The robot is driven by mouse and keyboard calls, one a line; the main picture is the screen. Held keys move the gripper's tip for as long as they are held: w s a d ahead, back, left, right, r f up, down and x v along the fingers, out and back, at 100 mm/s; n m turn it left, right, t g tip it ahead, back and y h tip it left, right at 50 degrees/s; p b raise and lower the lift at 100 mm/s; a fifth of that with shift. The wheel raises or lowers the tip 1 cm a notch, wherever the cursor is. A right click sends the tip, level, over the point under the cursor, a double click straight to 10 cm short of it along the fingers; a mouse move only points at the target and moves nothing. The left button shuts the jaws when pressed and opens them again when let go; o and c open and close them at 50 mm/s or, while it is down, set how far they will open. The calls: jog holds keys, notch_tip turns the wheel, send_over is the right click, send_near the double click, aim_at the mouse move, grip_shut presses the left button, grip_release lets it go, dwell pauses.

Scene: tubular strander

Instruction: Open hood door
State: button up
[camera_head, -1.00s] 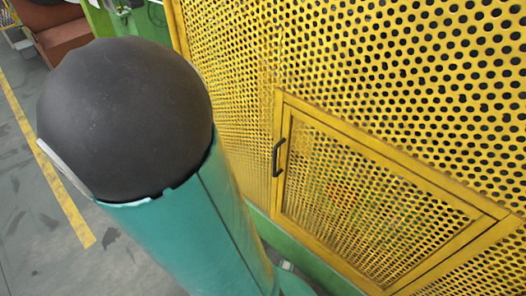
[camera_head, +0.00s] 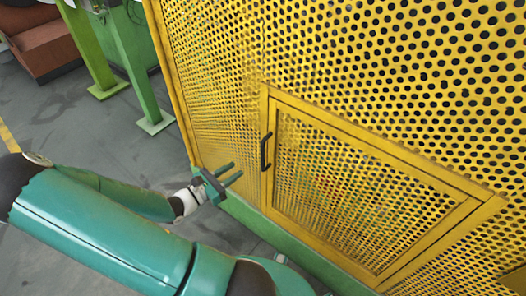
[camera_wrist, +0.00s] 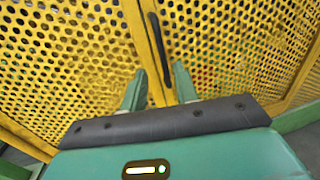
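The hood door (camera_head: 345,190) is a yellow perforated panel in a yellow frame, and it sits shut in the yellow hood wall. Its black bar handle (camera_head: 265,152) is upright on the door's left edge. My gripper (camera_head: 229,174) is to the left of the handle and a little lower, with its two green fingers apart and empty, pointing toward the door. In the wrist view the handle (camera_wrist: 158,48) runs upright ahead of my gripper (camera_wrist: 158,85), roughly between the fingers. It is apart from the fingers in the head view.
A green base rail (camera_head: 262,228) runs along the foot of the hood. Green posts (camera_head: 137,70) stand at the back left, with a brown block (camera_head: 45,45) behind them. The grey floor (camera_head: 70,130) on the left is clear.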

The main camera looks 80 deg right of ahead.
jog(key=x, duration=1.3)
jog(key=shift+s+d, duration=0.1)
jog(key=shift+s, duration=0.05)
grip_shut()
